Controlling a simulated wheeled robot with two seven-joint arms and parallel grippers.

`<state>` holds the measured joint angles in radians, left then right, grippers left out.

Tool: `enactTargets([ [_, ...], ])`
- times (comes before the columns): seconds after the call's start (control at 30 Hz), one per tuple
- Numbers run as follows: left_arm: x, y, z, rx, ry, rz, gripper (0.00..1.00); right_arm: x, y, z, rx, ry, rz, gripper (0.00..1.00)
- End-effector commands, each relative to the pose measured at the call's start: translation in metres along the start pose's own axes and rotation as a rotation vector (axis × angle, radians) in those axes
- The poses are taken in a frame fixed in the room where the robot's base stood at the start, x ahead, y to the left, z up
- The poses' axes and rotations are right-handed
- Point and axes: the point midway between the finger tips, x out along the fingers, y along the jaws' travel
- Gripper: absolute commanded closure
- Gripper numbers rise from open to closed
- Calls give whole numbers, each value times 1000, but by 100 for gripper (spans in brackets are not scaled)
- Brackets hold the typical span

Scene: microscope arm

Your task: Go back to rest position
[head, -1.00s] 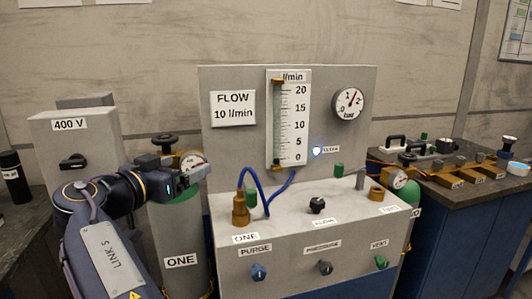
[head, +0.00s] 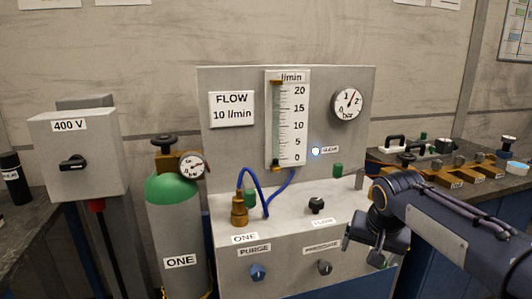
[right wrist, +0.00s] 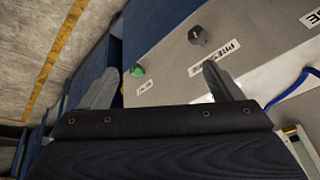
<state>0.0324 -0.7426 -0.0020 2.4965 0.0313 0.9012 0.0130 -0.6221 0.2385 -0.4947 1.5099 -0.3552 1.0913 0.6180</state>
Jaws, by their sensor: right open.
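My right gripper (head: 362,240) is at the lower right of the head view, in front of the right part of the grey flow panel's sloped face. It is open and empty. In the right wrist view its two fingers (right wrist: 162,88) stand apart with nothing between them, and the panel's dark knob and green knob (right wrist: 137,69) show beyond. My left gripper is not in view.
The flow panel (head: 225,165) stands in the middle, with a blue purge knob (head: 258,272) and a pressure knob (head: 324,267). A green-topped cylinder (head: 175,235) and a 400 V box (head: 95,150) stand left. A bench with brass blocks (head: 455,177) is right.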

Motion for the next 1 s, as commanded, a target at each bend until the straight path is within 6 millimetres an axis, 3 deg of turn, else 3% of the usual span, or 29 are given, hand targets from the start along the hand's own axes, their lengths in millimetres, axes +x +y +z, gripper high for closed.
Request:
enactTargets([
  [0.03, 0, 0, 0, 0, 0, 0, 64, -3, 25, 22, 6, -44, -63, 14],
  [0.2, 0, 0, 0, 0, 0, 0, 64, -20, 71, 107, -42, -101, -252, 14],
  [0.4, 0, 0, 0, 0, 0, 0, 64, -31, 89, 186, -110, -70, -356, 14],
  [0.6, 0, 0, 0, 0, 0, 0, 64, -28, 95, 243, -158, -27, -383, 14],
  [0.77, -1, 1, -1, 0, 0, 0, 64, -20, 97, 280, -189, 7, -375, 14],
  [0.8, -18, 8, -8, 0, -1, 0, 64, -39, 94, 269, -191, 3, -379, 14],
  [1.0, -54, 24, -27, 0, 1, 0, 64, -79, 89, 252, -191, 1, -380, 14],
])
